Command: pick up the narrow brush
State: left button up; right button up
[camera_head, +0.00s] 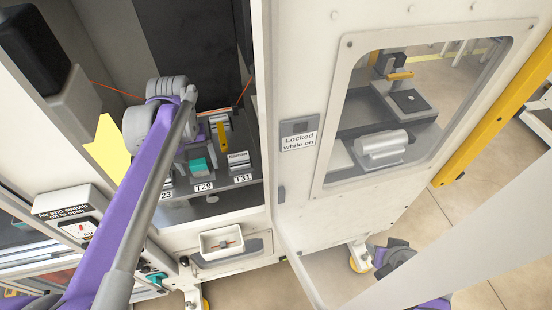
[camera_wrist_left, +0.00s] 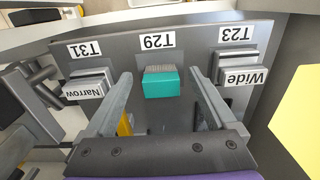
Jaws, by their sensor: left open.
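The narrow brush (camera_wrist_left: 88,83) is a grey block labelled "Narrow" in the T31 place of a dark holder; in the wrist view it lies left of my left gripper (camera_wrist_left: 160,76). The narrow brush (camera_head: 238,160) also shows in the head view, right of a teal block. My left gripper is open, with its two fingers apart on either side of the teal block (camera_wrist_left: 161,82) at T29. Nothing is seen held. In the head view my left arm partly hides the gripper and the holder.
The wide brush (camera_wrist_left: 238,70), labelled "Wide", sits at T23. A yellow bar (camera_head: 221,130) stands behind the holder. A small white tray (camera_head: 221,243) is on the cabinet front below. An open cabinet door (camera_head: 300,220) stands to the right.

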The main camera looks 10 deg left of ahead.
aim_at(199, 165)
pick_arm(q)
jog(key=shift+f, duration=0.85)
grip_shut()
jog(key=shift+r, duration=0.15)
notch_tip(199, 165, up, 10)
jog(key=shift+d+f, duration=0.1)
dwell(0.3)
